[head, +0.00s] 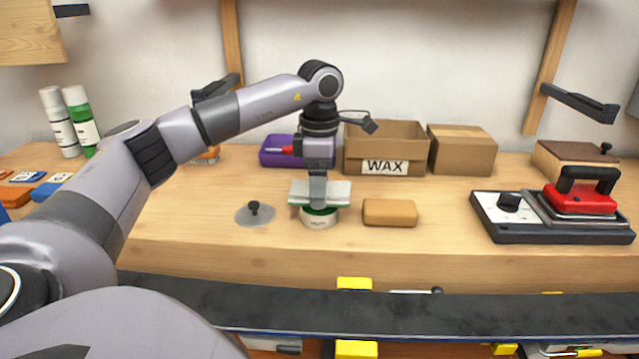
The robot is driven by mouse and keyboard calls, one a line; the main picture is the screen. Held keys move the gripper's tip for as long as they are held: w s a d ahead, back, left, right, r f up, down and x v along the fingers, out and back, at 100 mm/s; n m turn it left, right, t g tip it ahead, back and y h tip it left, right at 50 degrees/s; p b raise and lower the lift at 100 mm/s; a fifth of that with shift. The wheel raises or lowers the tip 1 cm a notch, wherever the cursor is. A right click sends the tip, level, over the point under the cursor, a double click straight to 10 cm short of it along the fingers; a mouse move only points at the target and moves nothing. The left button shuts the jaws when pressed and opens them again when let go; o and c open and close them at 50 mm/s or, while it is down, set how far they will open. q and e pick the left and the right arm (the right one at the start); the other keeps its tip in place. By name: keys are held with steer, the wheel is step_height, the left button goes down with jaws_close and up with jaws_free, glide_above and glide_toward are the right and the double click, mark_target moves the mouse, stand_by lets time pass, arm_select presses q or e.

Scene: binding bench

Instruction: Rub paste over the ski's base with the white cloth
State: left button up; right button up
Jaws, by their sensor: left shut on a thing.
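My left gripper (318,203) points straight down and is shut on the white cloth (338,190), a folded pad. The cloth is at the mouth of a small round paste tin (320,219) with a green band, on the bench. The cloth hides the tin's inside, and I cannot tell whether it touches the paste. A grey round lid with a black knob (254,213) lies left of the tin. The ski (480,312) lies dark base up along the bench's front, across yellow clamps (355,284). My right gripper is not in view.
A tan block (390,213) lies right of the tin. Behind stand a purple box (277,151), a WAX carton (385,148) and another carton (462,150). A red iron (582,199) rests on a dark base at right. Bottles (60,125) stand at far left.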

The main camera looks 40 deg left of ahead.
arm_select(q)
steer(key=shift+r+p, duration=2.25)
steer(key=shift+r, duration=0.45)
steer(key=shift+s, duration=0.1)
